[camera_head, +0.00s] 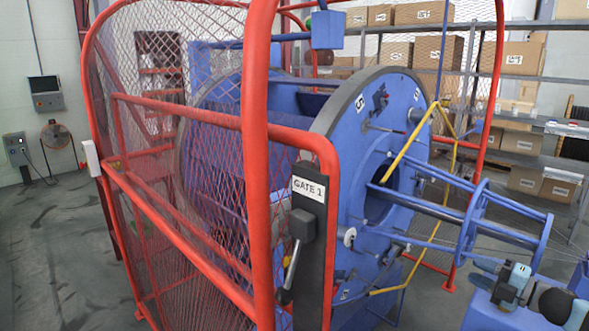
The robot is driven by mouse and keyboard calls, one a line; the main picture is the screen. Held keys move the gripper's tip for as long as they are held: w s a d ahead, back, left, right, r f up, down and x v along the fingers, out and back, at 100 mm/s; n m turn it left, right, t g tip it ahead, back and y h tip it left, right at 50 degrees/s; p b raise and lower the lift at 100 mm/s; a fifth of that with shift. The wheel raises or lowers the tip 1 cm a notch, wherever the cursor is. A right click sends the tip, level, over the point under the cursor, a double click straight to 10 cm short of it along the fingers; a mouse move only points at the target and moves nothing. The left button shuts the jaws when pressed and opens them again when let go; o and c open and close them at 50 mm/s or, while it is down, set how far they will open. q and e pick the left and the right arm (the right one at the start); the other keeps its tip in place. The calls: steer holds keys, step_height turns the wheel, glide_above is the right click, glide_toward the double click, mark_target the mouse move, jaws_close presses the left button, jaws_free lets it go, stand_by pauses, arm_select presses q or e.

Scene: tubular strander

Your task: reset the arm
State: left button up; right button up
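My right gripper (512,286) shows small at the lower right edge, in front of the blue machine parts. Its arm comes in from the right edge. It is too small to see whether its fingers are apart or together, and I see nothing clearly held in it. My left gripper is not in view. The blue tubular strander (397,105) with its large round disc stands in the middle. A red mesh guard gate (256,180) with a "GATE 1" label (308,189) and a grey lever handle (291,265) stands in front of it.
A yellow bent bar (410,150) and blue rods (460,183) stick out from the disc towards the right. Shelves with cardboard boxes (424,60) stand behind. Grey floor (50,250) is free at the left, with wall boxes (45,93) beyond it.

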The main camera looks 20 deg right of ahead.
steer(key=s+a+f+m+g+h+p, duration=0.1)
steer(key=s+a+f+m+h+p, duration=0.2)
steer(key=s+a+f+m, duration=0.45)
steer(key=s+a+f+m+g+h+p, duration=0.1)
steer(key=s+a+f+m+h+p, duration=0.3)
steer(key=a+f, duration=0.7)
arm_select(q)
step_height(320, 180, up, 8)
steer(key=p, duration=0.1)
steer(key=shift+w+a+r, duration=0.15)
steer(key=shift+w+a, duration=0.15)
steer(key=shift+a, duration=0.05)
arm_select(e)
steer(key=s+a+f+m+g+y, duration=0.1)
steer(key=s+a+m, duration=0.2)
steer(key=a, duration=0.8)
steer(key=s+a+f+m+g+y, duration=0.1)
steer(key=s+a+m+g, duration=0.1)
steer(key=a, duration=0.9)
steer(key=shift+s+m+y, duration=0.3)
steer(key=shift+s+m, duration=0.3)
steer(key=shift+m, duration=0.65)
